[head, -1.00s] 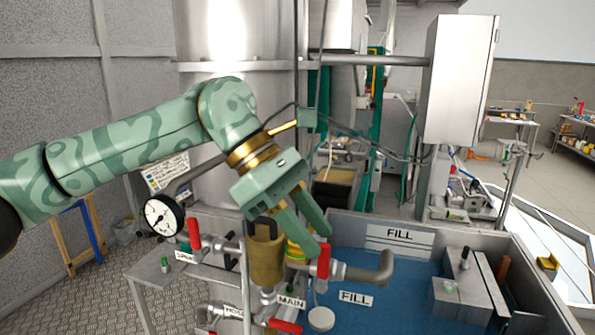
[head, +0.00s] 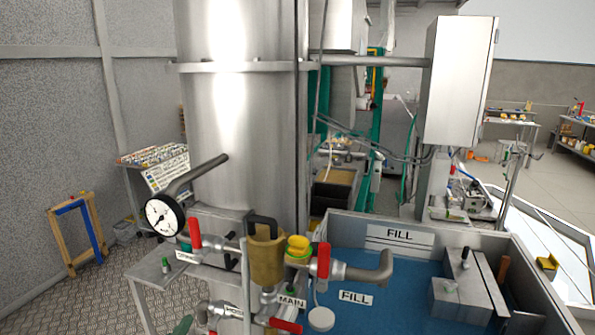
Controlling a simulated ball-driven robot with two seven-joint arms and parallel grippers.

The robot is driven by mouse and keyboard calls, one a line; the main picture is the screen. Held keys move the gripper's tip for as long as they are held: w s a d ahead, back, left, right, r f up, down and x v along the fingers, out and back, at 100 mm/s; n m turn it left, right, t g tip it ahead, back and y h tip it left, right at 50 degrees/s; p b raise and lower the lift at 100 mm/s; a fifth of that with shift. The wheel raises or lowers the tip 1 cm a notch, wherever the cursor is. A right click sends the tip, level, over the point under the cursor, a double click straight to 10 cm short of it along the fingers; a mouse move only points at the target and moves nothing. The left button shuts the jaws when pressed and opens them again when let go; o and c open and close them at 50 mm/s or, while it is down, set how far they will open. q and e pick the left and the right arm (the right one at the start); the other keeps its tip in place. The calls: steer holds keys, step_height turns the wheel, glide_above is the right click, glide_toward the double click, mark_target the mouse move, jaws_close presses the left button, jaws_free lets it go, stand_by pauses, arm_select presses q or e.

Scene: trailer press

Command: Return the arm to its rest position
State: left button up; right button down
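No gripper shows clearly in the head view. A small green piece (head: 183,326) shows at the bottom edge, left of the lower valves; I cannot tell whether it is part of my arm. The brass strainer body (head: 266,262) with its dark handle stands in plain view on the pipework. A yellow cap (head: 298,244) sits just right of it. Red valve handles stand upright on the left (head: 195,234) and right (head: 323,261) of the brass body. The red handle by the MAIN label (head: 286,326) lies nearly level.
A round gauge (head: 164,216) sticks out left of the big steel cylinder (head: 232,130). A blue-floored tank (head: 398,301) marked FILL, with a metal block (head: 460,299) in it, stands at the right. The space above the valves is clear.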

arm_select(q)
steer(key=s+a+f+n+g+y, duration=0.2)
steer(key=s+a+f+g, duration=0.2)
steer(key=s+a+f, duration=0.3)
steer(key=s+a+f+n+g+y, duration=0.25)
steer(key=s+a+f+g, duration=0.25)
steer(key=s, duration=0.5)
steer(key=s+d+f+g+h+b, duration=0.1)
steer(key=s+d+f+b, duration=0.1)
steer(key=f, duration=1)
steer(key=s+d+f+g+h+b, duration=0.1)
steer(key=s+f+b, duration=0.15)
steer(key=f, duration=0.95)
steer(key=s+d+f+g+h+b, duration=0.1)
steer(key=d+f+h+b, duration=0.15)
steer(key=f, duration=1.05)
steer(key=s+f+n+g+b, duration=0.3)
steer(key=s+f+b, duration=0.2)
steer(key=s+f, duration=1.3)
steer(key=shift+s+a+f+n+h, duration=0.2)
steer(key=shift+s+a+n+h, duration=0.15)
steer(key=shift+s, duration=0.1)
